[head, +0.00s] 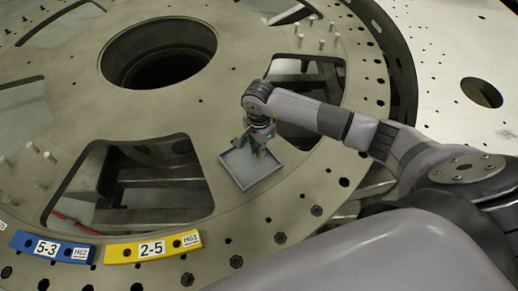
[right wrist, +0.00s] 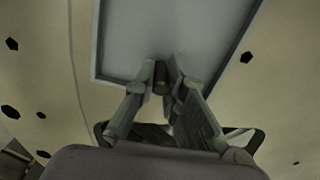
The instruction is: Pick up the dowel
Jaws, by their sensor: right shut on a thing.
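My right gripper (head: 257,150) points down over a small grey square tray (head: 262,180) on the turret plate. In the right wrist view my right gripper (right wrist: 161,85) is shut on a small dark dowel (right wrist: 161,76), which shows between its fingertips. The tray (right wrist: 116,38) lies beyond the fingertips in that view, and its visible floor looks bare. In the head view the gripper hides the dowel. I cannot tell whether the dowel touches the tray. My left gripper is not in view.
The tan turret plate (head: 225,100) has a round central hole (head: 165,65), large cutouts and many bolt holes. Pale pins stand at the left (head: 40,152) and top right (head: 318,42). A blue 5-3 label (head: 25,240) and a yellow 2-5 label (head: 122,252) lie at the front rim.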

